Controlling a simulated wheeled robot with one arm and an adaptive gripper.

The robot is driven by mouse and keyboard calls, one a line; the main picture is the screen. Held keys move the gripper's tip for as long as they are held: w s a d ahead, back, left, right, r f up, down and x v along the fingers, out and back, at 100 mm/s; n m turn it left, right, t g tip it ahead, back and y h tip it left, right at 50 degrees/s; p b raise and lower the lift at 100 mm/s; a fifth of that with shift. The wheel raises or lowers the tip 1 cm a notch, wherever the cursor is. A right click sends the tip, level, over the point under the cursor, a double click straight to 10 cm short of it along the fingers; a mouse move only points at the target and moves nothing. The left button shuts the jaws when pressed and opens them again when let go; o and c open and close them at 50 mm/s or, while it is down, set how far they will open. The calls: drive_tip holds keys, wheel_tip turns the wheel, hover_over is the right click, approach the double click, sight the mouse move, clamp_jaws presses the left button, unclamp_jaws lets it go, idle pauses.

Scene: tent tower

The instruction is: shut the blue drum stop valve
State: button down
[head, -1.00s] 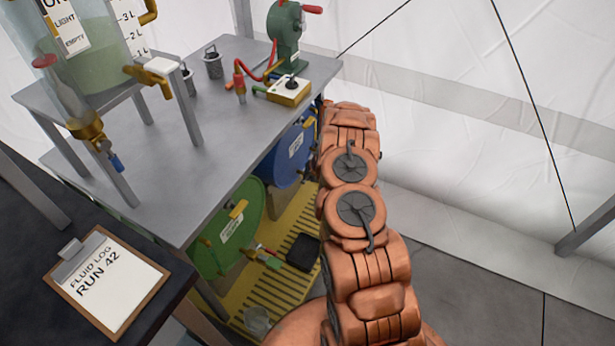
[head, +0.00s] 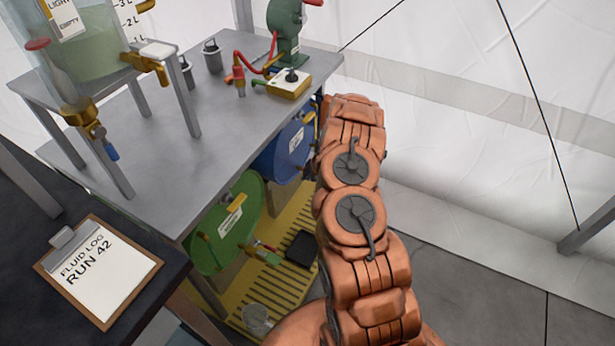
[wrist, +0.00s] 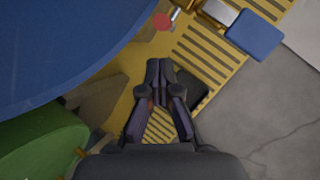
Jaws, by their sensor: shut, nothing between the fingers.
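The blue drum (head: 286,150) lies under the bench in the head view, partly hidden by my arm. In the wrist view the blue drum (wrist: 60,45) fills the upper left. Beyond its edge are a round red knob (wrist: 162,21), a short metal and brass fitting at the top edge, and a flat blue handle (wrist: 255,32), which looks like part of the drum's valve. How far the valve is turned cannot be told. My gripper (wrist: 160,68) is shut and empty, below the red knob in the picture and apart from the blue handle. The head view hides it behind my arm.
The green drum (head: 225,240) lies nearer, with its own fittings; it also shows in the wrist view (wrist: 40,140). A black box (head: 301,249) sits on the yellow grating (head: 290,275). The bench (head: 190,150) stands above the drums. Open floor lies to the right.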

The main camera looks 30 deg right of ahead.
drive_tip(key=v, duration=1)
drive_tip(key=shift+a+r+p, duration=0.3)
drive_tip(key=shift+a+p, duration=0.1)
drive_tip(key=shift+a, duration=0.3)
